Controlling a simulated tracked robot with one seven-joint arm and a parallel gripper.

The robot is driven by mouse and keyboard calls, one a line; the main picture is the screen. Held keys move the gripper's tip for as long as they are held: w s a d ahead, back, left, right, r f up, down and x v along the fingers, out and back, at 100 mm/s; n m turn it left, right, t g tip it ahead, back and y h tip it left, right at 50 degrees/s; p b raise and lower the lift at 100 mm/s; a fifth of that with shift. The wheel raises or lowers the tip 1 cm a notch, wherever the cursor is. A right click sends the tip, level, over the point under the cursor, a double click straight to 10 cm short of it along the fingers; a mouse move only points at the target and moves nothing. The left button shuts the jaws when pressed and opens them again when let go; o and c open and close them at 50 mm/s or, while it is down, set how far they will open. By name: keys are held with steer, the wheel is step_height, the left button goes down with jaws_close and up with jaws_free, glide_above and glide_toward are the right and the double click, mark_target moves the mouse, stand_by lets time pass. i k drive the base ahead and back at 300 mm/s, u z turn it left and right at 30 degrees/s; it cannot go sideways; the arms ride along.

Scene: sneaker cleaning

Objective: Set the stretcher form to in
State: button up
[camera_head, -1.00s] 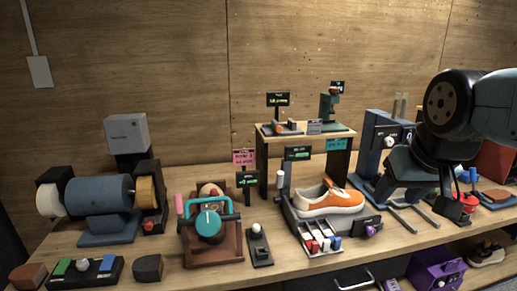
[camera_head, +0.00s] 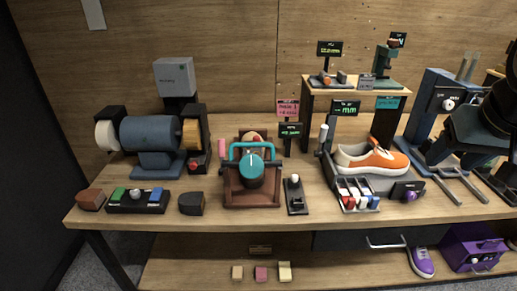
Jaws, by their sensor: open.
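An orange and white sneaker (camera_head: 372,158) sits on a dark stand with a purple knob (camera_head: 408,196) at its front right. A green "mm" readout (camera_head: 345,107) stands behind it. A pale-topped cylinder (camera_head: 322,138) stands at the stand's left. A stretcher form cannot be made out clearly. To the right is a blue column machine (camera_head: 435,105) with a dial and two grey rails (camera_head: 445,189). My gripper (camera_head: 485,133) is partly seen, dark, at the right edge, right of the sneaker and apart from it. Its fingertips cannot be made out.
Red, white and blue tabs (camera_head: 358,201) sit before the sneaker. A brown device with a teal knob (camera_head: 251,171) and a small black lever box (camera_head: 295,194) stand left. A blue roller machine (camera_head: 150,134) is farther left. The table (camera_head: 225,217) has a narrow bare front edge.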

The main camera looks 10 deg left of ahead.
mark_target(252, 151)
steer(key=u, duration=0.1)
steer(key=k, duration=1)
steer(key=u, duration=0.45)
steer(key=i, duration=1)
steer(key=z, duration=0.05)
